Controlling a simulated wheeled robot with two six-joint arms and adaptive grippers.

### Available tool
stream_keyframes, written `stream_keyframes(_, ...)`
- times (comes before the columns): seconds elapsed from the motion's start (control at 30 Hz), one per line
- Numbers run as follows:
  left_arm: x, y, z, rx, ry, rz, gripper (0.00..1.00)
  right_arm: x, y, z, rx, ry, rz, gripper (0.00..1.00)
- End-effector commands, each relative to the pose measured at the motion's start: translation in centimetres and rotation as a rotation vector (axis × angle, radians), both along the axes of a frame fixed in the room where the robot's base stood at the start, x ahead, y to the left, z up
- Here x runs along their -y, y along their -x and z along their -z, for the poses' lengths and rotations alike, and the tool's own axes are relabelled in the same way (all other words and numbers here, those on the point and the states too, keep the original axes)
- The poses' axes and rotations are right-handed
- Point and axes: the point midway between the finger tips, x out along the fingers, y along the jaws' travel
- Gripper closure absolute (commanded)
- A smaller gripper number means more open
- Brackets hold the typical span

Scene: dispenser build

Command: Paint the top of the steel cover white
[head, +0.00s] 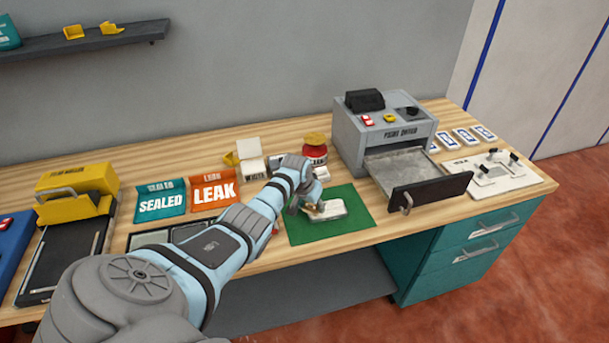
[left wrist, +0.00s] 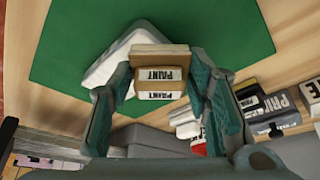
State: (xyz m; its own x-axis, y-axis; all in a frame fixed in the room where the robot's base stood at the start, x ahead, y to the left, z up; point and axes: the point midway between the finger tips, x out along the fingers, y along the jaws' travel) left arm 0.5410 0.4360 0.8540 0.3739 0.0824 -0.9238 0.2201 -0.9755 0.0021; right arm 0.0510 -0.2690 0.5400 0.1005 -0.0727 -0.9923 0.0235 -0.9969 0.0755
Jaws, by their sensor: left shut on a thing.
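The steel cover (head: 336,210) lies on the green mat (head: 356,223); its top looks pale, near white. In the left wrist view the cover (left wrist: 108,67) is partly hidden behind my gripper and the thing it holds. My left gripper (head: 308,208) is at the cover's left part. My right gripper does not show.
A grey machine (head: 385,135) with an open drawer (head: 400,170) stands right of the mat.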

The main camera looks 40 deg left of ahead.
Motion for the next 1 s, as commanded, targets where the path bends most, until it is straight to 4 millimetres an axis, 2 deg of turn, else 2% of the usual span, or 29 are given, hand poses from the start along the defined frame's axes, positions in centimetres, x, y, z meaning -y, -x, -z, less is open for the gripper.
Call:
stream_keyframes(0.1, -0.6, 0.2, 0.0, -0.001, -0.002, -0.001, 0.86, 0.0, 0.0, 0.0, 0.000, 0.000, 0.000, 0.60)
stream_keyframes(0.17, -0.6, 0.2, -0.6, -0.002, 0.000, 0.001, 0.86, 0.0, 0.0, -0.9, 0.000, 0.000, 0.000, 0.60)
stream_keyframes(0.3, -0.5, 0.4, -3.3, -0.002, -0.004, 0.003, 0.86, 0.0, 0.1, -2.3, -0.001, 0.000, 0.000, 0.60)
stream_keyframes(0.8, -0.4, 0.3, -7.5, -0.001, -0.003, 0.002, 0.86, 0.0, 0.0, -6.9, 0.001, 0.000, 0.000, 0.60)
stream_keyframes(1.0, -0.4, 0.3, -8.5, -0.001, -0.003, 0.002, 0.86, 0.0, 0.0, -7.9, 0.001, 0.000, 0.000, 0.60)
